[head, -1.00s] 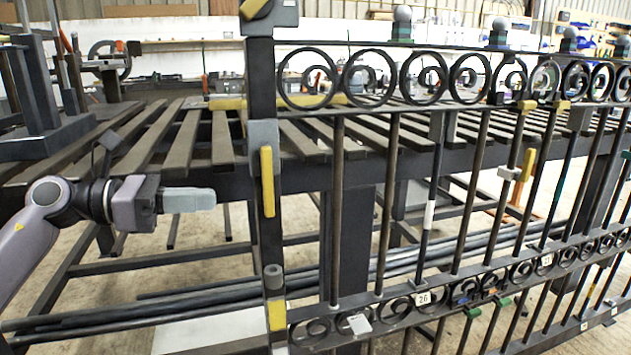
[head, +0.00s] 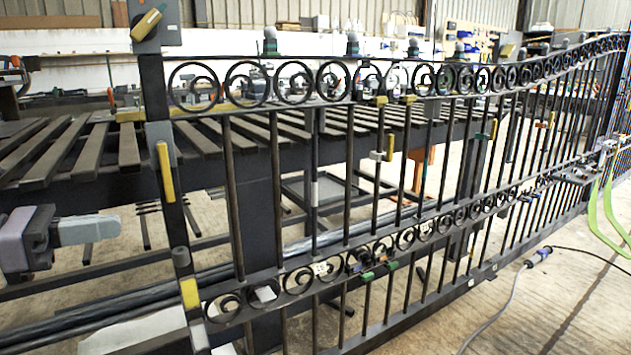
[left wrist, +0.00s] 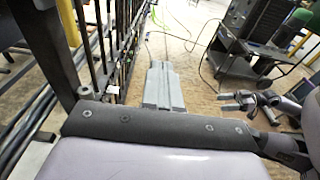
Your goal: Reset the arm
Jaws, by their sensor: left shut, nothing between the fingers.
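My left gripper (head: 88,230) is at the left edge of the head view, with its pale grey fingers together and empty. It is to the left of the gate's end post, apart from it. The left wrist view also shows these shut fingers (left wrist: 162,90) above the floor. The dark scroll gate (head: 232,190) runs from the left post to the far right, with rings along its top and middle rails. A dark gripper (left wrist: 238,100), seemingly my right one, shows small at the right of the left wrist view; its jaws are too small to judge.
A slatted metal workbench (head: 125,150) stands behind the gate, with long dark pipes beneath it. A yellow-handled part (head: 165,172) is on the end post. Green straps (head: 607,215) hang at the right. A cable (head: 500,310) lies on the otherwise open floor in front.

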